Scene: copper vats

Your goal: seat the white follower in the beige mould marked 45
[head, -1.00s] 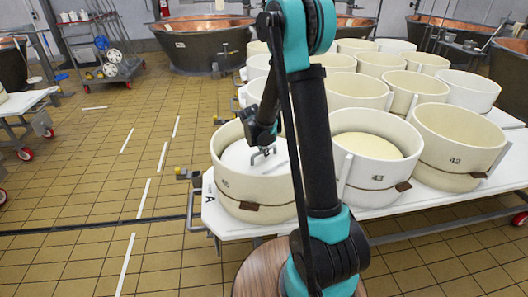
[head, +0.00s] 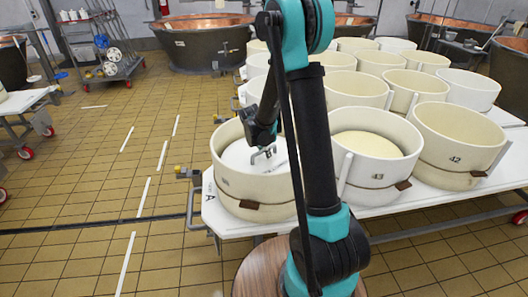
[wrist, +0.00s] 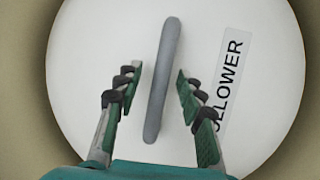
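The white follower (head: 240,158) lies inside the front left beige mould (head: 258,192), below its rim, and looks about level. The mark on this mould is too blurred to read surely. In the wrist view the follower (wrist: 90,60) is a white disc with a grey bar handle (wrist: 160,80) and a label partly reading "LLOWER". The beige mould wall (wrist: 30,60) surrounds it. My gripper (wrist: 159,76) is open, with one finger on each side of the handle and a gap on both sides. In the head view my gripper (head: 260,140) is just above the handle, partly hidden by my arm.
Mould 43 (head: 372,186) with a pale filling stands right of it, then mould 42 (head: 455,158). Several more moulds crowd the white table (head: 430,204) behind. Copper vats (head: 205,50) stand at the back.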

